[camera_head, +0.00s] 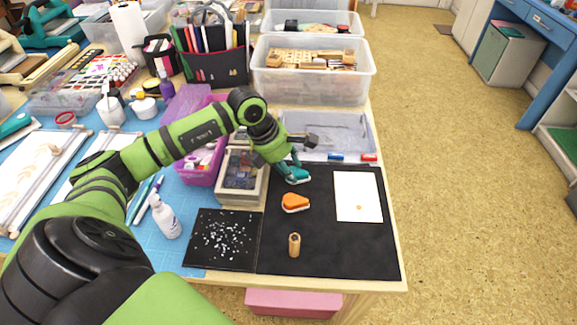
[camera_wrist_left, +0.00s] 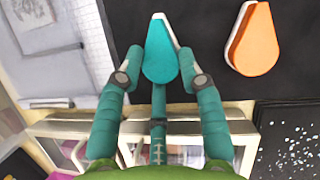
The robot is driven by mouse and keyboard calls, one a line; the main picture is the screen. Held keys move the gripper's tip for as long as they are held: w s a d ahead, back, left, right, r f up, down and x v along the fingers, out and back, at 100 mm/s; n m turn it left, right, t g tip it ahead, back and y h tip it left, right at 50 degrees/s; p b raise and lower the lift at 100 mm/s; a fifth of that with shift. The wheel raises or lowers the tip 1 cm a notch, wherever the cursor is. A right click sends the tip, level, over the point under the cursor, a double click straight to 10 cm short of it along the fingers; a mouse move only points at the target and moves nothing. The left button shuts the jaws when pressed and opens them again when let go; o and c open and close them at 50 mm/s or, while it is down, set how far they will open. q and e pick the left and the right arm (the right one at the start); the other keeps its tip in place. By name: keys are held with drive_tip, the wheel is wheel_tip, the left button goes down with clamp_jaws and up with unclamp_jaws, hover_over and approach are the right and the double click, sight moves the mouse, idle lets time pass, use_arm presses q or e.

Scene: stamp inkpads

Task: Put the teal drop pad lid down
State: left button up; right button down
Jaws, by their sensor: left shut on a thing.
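My left gripper (camera_head: 290,166) is shut on the teal drop pad lid (camera_wrist_left: 160,52), a flat teardrop whose narrow end points away from the gripper in the left wrist view. Its teal fingers (camera_wrist_left: 162,88) stand on either side of the lid. A white edge (camera_wrist_left: 173,27) shows along the lid's right side, apparently a pad base under it; I cannot tell whether the lid touches it. The lid is at the black mat's upper left in the head view. My right gripper is not in view.
An orange drop pad (camera_head: 295,201) with a white edge lies close by on the black mat (camera_head: 340,250). A wooden stamp (camera_head: 294,245) stands nearer. White paper (camera_head: 357,196) lies right. A drawer box (camera_head: 240,182) stands left, a grey clear tray (camera_head: 335,128) behind.

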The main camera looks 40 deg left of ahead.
use_arm(q)
drive_tip(key=o, duration=0.7)
